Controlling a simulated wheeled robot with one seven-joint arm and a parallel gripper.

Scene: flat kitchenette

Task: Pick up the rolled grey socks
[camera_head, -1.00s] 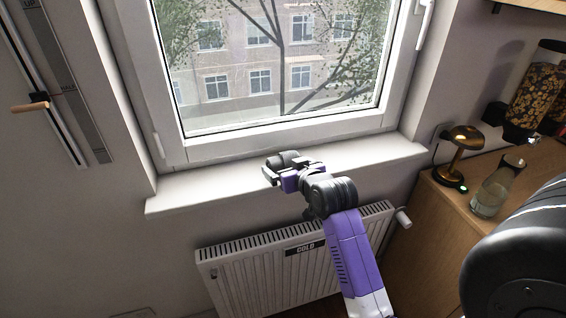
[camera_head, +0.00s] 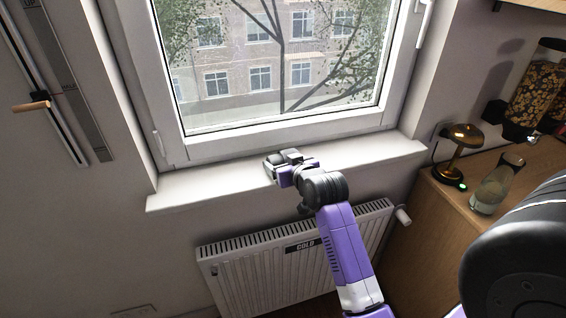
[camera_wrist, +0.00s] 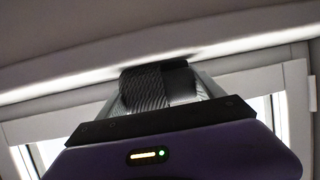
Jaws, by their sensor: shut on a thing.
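The rolled grey socks (camera_wrist: 150,88) show as a dark ribbed bundle between my two fingers in the wrist view. Part of the roll is hidden behind the gripper body. In the head view the socks (camera_head: 291,154) are a small dark shape at the tip of my arm, over the white window sill (camera_head: 215,184). My gripper (camera_head: 282,160) is shut on the socks, with a finger on either side of them. I cannot tell whether the socks still touch the sill.
The closed window (camera_head: 280,125) stands behind the sill. A white radiator (camera_head: 265,275) hangs below it. To the right, a wooden counter (camera_head: 440,205) holds a brass lamp (camera_head: 458,150) and a glass carafe (camera_head: 490,190). The sill is bare on both sides of my gripper.

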